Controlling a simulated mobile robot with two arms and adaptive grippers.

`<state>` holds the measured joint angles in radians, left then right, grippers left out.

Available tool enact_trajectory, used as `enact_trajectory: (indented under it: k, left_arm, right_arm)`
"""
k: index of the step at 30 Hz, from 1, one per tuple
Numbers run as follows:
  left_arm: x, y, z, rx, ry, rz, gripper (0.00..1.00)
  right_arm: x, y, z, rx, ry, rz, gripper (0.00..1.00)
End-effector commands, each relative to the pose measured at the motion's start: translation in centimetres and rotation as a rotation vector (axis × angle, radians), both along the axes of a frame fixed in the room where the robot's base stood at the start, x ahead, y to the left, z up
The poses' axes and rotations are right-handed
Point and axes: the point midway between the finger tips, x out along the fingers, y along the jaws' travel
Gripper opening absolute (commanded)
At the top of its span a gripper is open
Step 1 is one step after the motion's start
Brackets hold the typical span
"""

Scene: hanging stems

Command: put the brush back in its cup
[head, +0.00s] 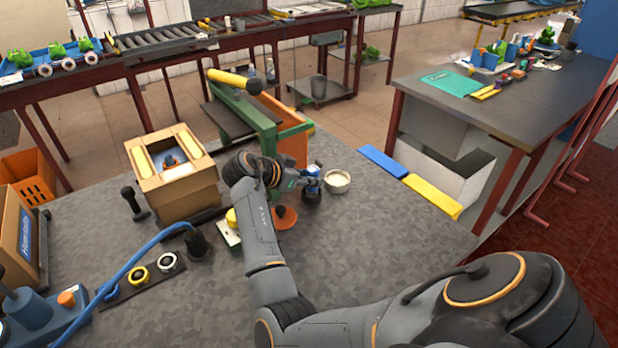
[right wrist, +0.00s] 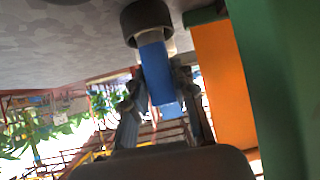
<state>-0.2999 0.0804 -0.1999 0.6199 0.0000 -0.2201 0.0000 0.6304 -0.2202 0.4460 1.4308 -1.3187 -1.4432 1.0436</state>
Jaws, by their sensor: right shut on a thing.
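My right gripper (head: 308,178) is low over the grey table, left of a small pale bowl (head: 337,181) with cream-coloured contents. In the right wrist view, the right gripper (right wrist: 163,84) is shut on a blue handle, which I take to be the brush (right wrist: 157,72). At the handle's far end is a dark round cup-like piece (right wrist: 147,19), with tan parts beside the handle. Dark round material (head: 312,196) also shows beneath the gripper in the head view. I cannot tell whether the brush end is inside it. My left gripper is not in view.
A green frame with an orange panel (right wrist: 222,80) stands close beside the gripper. A cardboard box (head: 178,185) stands to the left. An orange disc-based piece (head: 284,218) lies nearby. Blue and yellow strips (head: 432,196) mark the right edge.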

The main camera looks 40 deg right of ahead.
Motion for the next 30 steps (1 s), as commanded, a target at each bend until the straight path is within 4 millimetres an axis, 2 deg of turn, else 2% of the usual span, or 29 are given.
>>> enact_trajectory:
  k: [7,8,11,18,21,30]
  left_arm:
    - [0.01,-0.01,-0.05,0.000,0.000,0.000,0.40]
    - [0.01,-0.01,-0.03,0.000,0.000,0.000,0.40]
    - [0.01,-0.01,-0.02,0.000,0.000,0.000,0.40]
    - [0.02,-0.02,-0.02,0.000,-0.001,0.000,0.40]
    - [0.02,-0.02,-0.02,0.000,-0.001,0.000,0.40]
    - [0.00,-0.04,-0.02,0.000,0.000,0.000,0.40]
  right_arm:
    - [-0.01,-0.01,-0.07,0.000,0.000,0.000,0.00]
    - [-0.01,-0.02,-0.05,0.000,0.000,0.000,0.30]
    - [-0.02,-0.01,-0.03,0.000,0.001,-0.001,0.51]
    - [-0.02,-0.01,-0.04,0.001,0.001,-0.001,0.53]
    - [-0.02,0.00,-0.06,0.001,0.001,-0.001,0.71]
    - [-0.01,0.01,-0.04,0.001,0.000,0.000,0.71]
